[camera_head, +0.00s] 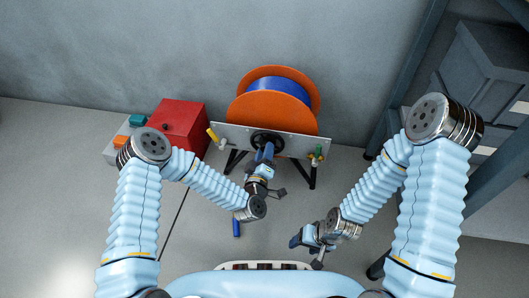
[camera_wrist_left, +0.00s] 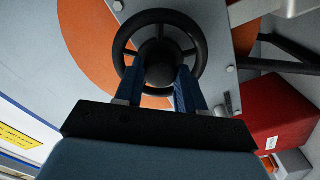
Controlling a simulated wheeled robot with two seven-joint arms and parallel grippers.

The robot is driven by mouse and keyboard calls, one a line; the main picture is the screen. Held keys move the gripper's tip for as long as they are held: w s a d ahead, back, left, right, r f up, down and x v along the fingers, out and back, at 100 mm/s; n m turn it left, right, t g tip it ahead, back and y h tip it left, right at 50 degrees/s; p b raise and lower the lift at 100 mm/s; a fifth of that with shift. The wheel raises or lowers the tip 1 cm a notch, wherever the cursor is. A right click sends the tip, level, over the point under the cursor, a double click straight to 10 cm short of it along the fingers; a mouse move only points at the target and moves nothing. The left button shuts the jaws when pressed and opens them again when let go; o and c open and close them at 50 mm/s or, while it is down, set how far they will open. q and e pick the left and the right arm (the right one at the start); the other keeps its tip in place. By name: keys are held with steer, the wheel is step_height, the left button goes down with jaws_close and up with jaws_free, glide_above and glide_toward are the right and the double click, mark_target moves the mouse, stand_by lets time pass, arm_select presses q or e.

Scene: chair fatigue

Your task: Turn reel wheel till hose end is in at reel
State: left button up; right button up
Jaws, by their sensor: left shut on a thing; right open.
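The hose reel has orange side discs (camera_head: 255,108) with blue hose (camera_head: 280,84) wound between them. Its black hand wheel (camera_head: 267,138) is on the front of a pale panel; the wheel also shows large in the left wrist view (camera_wrist_left: 118,50). My left gripper (camera_head: 265,152) is shut on the wheel, its two blue fingers (camera_wrist_left: 158,75) either side of the dark middle part. My right gripper (camera_head: 305,250) is open and empty, low and right of the reel. A short blue piece (camera_head: 237,228) shows near my left wrist; I cannot tell if it is the hose end.
A red box (camera_head: 181,127) stands left of the reel. Yellow (camera_head: 212,134) and green (camera_head: 318,152) handles sit at the panel's ends. A dark shelf frame (camera_head: 405,75) with grey bins stands at the right. Floor between my arms is mostly clear.

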arm_select(q)
steer(key=shift+m, duration=0.6)
steer(key=o, duration=1)
steer(key=shift+o, duration=0.2)
steer(key=s+a, duration=0.2)
steer(key=s, duration=1.1)
steer(key=shift+s+a, duration=0.3)
steer(key=shift+s, duration=0.05)
